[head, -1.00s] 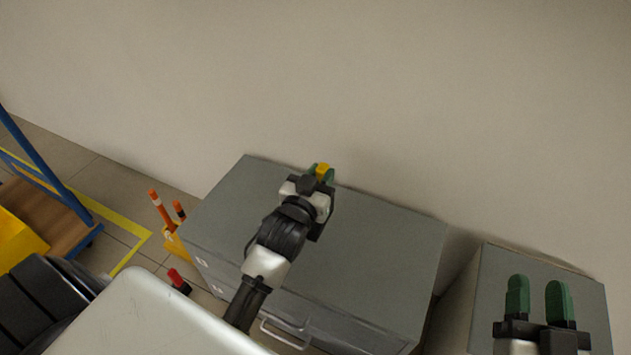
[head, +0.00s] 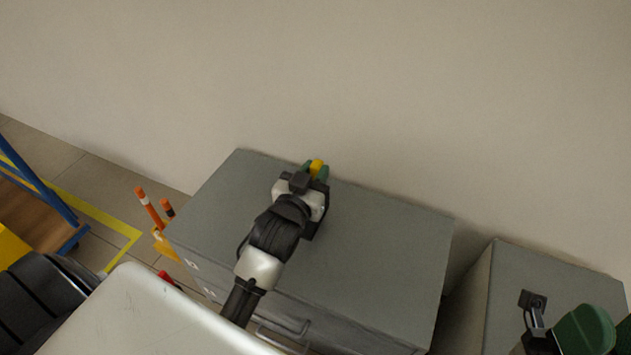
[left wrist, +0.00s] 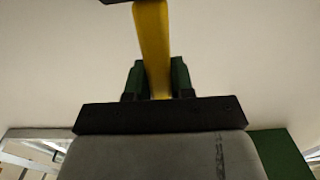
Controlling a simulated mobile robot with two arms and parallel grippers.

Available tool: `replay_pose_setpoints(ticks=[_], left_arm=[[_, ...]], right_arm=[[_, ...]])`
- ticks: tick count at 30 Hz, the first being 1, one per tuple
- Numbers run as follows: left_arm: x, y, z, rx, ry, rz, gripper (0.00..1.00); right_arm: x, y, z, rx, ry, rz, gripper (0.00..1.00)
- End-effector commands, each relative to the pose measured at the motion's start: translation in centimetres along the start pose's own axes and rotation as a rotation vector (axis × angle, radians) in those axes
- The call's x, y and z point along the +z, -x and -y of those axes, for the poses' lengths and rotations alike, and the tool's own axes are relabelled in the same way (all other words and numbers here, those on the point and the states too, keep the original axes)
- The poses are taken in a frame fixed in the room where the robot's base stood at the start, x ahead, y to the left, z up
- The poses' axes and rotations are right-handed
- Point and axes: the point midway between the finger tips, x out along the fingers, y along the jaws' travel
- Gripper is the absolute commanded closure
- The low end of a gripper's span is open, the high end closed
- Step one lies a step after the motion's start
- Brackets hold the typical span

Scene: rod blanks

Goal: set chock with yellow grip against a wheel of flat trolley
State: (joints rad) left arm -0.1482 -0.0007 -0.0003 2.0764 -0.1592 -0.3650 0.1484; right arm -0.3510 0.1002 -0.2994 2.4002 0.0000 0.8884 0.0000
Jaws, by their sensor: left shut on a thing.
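The yellow grip (head: 316,165) of the chock stands between the green fingers of my left gripper (head: 315,172), which is shut on it above the far edge of a grey cabinet. In the left wrist view the yellow grip (left wrist: 153,45) runs up from between the fingers (left wrist: 156,80) to a dark part at the top edge. The rest of the chock is hidden in the head view.
The grey cabinet (head: 390,250) stands against the pale wall, with a second grey cabinet (head: 500,285) to its right. Yellow tape (head: 100,216) marks the tiled floor.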

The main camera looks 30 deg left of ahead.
Motion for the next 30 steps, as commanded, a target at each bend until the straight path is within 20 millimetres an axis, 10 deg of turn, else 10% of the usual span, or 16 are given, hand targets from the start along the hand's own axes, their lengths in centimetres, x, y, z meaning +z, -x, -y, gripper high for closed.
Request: replay_pose_setpoints(ticks=[19, 20, 24, 30], left_arm=[[2.3, 0.9, -0.2, -0.002, 0.001, -0.001, 1.0], [2.3, 0.9, -0.2, -0.002, 0.0, 0.0, 0.72], [2.3, 0.9, -0.2, -0.002, 0.0, 0.0, 0.51], [2.3, 0.9, -0.2, -0.002, 0.0, 0.0, 0.51]], right_arm=[[0.3, 2.4, 0.0, 0.0, -0.001, -0.013, 0.57], [0.3, 2.4, 0.0, 0.0, -0.001, -0.013, 0.57], [0.3, 2.4, 0.0, 0.0, -0.001, -0.013, 0.57], [0.3, 2.4, 0.0, 0.0, -0.001, -0.012, 0.57]])
